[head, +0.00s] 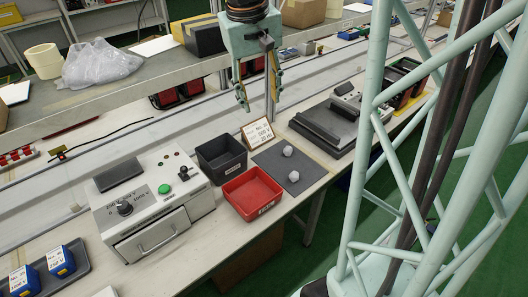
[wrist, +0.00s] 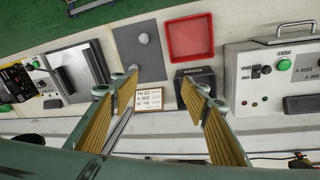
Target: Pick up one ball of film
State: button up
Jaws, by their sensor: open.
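Two small pale grey balls of film lie on a dark grey mat (head: 272,158). One ball (head: 287,151) is nearer the sign and the other ball (head: 294,176) is nearer the table's front edge. My gripper (head: 259,101) is open and empty, pointing down, above and behind the mat. In the wrist view my gripper's spread fingers (wrist: 157,82) frame the sign, with the ball beyond the fingertips.
A small printed sign (head: 257,133) stands at the mat's back edge. A black bin (head: 221,158) and a red bin (head: 251,192) stand left of the mat. A white control box (head: 150,205) is farther left. A dark flat device (head: 330,126) lies to the right.

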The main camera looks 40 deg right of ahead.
jog(key=w+d+f+g, duration=0.1)
jog(key=w+d+f, duration=0.5)
jog(key=d+f, duration=0.35)
jog(key=m+g+b, duration=0.1)
jog(key=m, duration=0.1)
send_over(287, 147)
jog(key=a, duration=0.3)
jog(key=w+a+x, duration=0.1)
jog(key=a+x, duration=0.1)
jog(key=x, duration=1.1)
jog(key=shift+w+f, duration=0.3)
jog(key=shift+w, duration=0.2)
jog(key=shift+b+x, duration=0.85)
jog(key=shift+x, duration=3.4)
jog(key=shift+f, duration=0.1)
jog(key=shift+w+b+x, duration=0.2)
jog(key=shift+b+x, duration=0.55)
jog(key=shift+x, duration=1.8)
